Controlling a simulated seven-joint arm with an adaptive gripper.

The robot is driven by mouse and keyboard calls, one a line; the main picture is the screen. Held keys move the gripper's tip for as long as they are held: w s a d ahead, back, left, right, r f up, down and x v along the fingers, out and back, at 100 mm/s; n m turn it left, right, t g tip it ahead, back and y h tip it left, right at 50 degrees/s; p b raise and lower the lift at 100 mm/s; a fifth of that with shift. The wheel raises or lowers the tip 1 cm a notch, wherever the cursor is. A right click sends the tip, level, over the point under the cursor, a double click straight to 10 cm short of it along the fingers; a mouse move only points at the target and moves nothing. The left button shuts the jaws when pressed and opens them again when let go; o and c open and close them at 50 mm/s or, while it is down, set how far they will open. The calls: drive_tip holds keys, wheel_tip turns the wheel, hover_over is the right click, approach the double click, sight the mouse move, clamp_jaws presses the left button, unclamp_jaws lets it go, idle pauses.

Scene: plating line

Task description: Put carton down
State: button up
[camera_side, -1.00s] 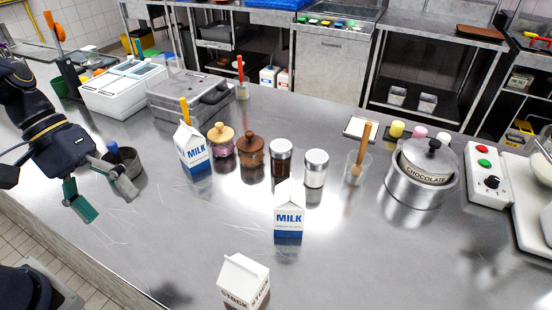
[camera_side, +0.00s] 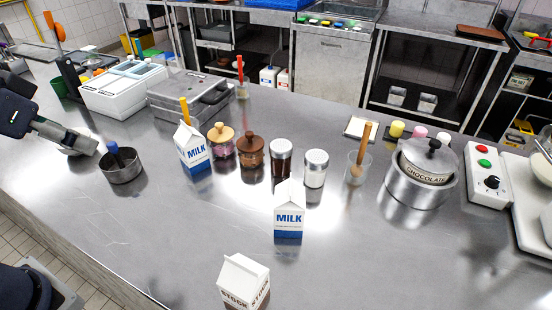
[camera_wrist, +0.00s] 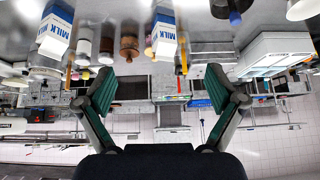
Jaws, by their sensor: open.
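Three cartons stand upright on the steel counter (camera_side: 180,240). One blue-and-white milk carton (camera_side: 193,150) is at left centre, another milk carton (camera_side: 289,215) is near the middle, and a white stock carton (camera_side: 244,280) is at the front. The wrist view shows two milk cartons upside down, one at its upper left (camera_wrist: 55,32) and one at its top middle (camera_wrist: 164,34). My gripper (camera_wrist: 160,90) is open and empty, with its green-padded fingers wide apart. In the side view my gripper (camera_side: 82,144) is at the left, clear of all cartons; its fingers are hard to make out there.
A steel pot (camera_side: 122,168) with a blue-handled tool stands just right of my gripper. Jars (camera_side: 250,151) stand in a row beside the left milk carton. A white container (camera_side: 124,90) is behind. A chocolate pot (camera_side: 424,180) is at right. The left front counter is clear.

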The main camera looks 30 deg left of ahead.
drive_tip(key=w+a+r+m+t, duration=0.25)
drive_tip(key=w+r+t, duration=0.35)
drive_tip(key=w, duration=0.6)
drive_tip(key=m+t+h, duration=0.2)
drive_tip(key=m+h, duration=0.3)
drive_tip(key=h, duration=0.1)
hover_over(182, 136)
drive_tip(key=s+d, duration=0.2)
drive_tip(key=s, duration=0.1)
wheel_tip(182, 136, down, 10)
drive_tip(key=a+f+n, duration=0.1)
drive_tip(key=f, duration=0.2)
drive_tip(key=s+a+f+g, duration=0.1)
drive_tip(key=f, duration=0.3)
drive_tip(key=s+a+f+n, duration=0.1)
drive_tip(key=f, duration=0.3)
drive_tip(key=shift+a+n, duration=0.2)
drive_tip(key=shift+n, duration=0.15)
drive_tip(key=shift+w+a+f, duration=0.2)
drive_tip(key=shift+f, duration=0.15)
drive_tip(key=x, duration=0.7)
drive_tip(key=shift+a, duration=0.1)
drive_tip(key=c, duration=1.6)
clamp_jaws()
drive_tip(key=shift+r, duration=0.15)
